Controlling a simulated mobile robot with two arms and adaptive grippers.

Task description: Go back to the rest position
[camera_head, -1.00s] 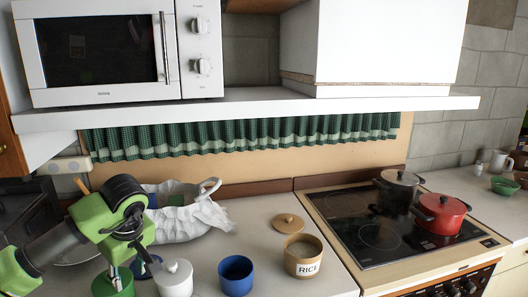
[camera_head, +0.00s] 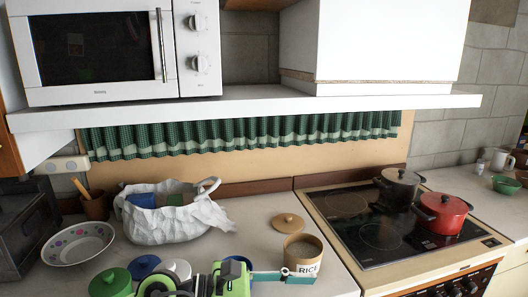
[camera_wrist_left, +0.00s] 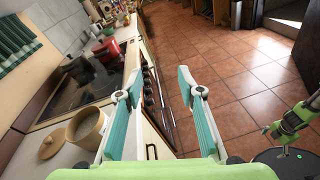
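My left gripper (camera_head: 290,277) is at the bottom middle of the head view, in front of the rice canister (camera_head: 303,256). In the left wrist view its two teal fingers are spread wide (camera_wrist_left: 160,76), with nothing between them. The canister also shows in the left wrist view (camera_wrist_left: 87,127), to the left of the fingers. I cannot tell whether a finger touches it. A green jointed part (camera_wrist_left: 292,122) at the right edge of the left wrist view looks like my right arm.
A blue cup (camera_head: 238,261) is partly hidden behind my left arm. Green (camera_head: 110,281) and blue (camera_head: 144,266) lids or pots, a patterned bowl (camera_head: 78,243) and a white bag (camera_head: 175,220) are on the left counter. Red (camera_head: 441,213) and grey (camera_head: 399,186) pots stand on the stove.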

